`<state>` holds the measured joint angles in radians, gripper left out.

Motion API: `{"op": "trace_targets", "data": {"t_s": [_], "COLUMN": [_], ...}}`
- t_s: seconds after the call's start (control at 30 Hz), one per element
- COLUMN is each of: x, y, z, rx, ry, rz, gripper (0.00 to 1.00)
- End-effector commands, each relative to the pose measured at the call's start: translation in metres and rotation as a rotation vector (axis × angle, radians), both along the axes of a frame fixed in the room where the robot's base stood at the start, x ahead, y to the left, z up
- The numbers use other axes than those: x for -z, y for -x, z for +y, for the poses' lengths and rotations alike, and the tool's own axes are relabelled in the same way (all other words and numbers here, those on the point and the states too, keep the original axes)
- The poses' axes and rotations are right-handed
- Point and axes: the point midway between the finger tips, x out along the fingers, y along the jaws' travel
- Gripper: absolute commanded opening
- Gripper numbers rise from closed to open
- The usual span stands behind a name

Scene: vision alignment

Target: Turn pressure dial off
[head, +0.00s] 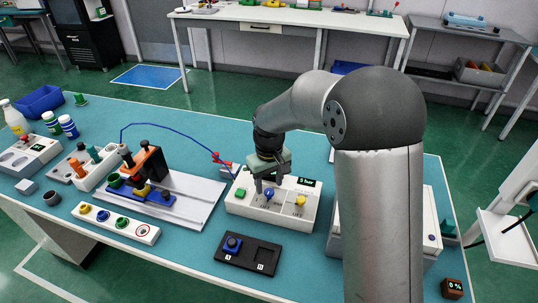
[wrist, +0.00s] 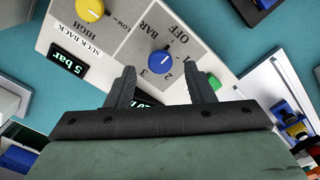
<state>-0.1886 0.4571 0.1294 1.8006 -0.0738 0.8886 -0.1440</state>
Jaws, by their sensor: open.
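The blue pressure dial (wrist: 160,63) sits on a grey panel marked BAR, OFF and numbers in the wrist view. A small white mark shows on the dial's face toward the numbers; its exact setting is hard to read. In the head view the blue dial (head: 269,194) is partly covered by my gripper (head: 266,188), which hangs above the white control box (head: 236,207). In the wrist view my open gripper (wrist: 158,76) has a finger on each side, just short of the dial. I cannot tell if they touch it. A display (wrist: 68,62) reads 5 bar.
On the same box are a yellow dial (wrist: 90,9) marked HIGH and LOW and a green button (head: 241,192). A black two-slot tray (head: 248,254) lies in front. A rail fixture (head: 187,211) stands left, with a blue cable (head: 185,131) running toward the box.

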Motion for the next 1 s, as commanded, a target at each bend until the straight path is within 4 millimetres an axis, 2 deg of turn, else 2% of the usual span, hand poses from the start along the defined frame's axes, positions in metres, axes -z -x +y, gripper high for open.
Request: {"op": "trace_targets", "data": {"t_s": [0.3, 0.5, 0.7, 1.0], "x": [-0.079, -0.122, -0.145, -0.15], "y": [-0.001, -0.001, 0.0, 0.0], "z": [0.0, 0.001, 0.001, 0.0], "rx": [-0.001, -0.001, -0.002, -0.001], "ry": [-0.002, -0.002, -0.001, 0.0], "rz": [-0.007, -0.004, -0.003, -0.001], "gripper": [0.48, 0.48, 0.48, 0.48]}}
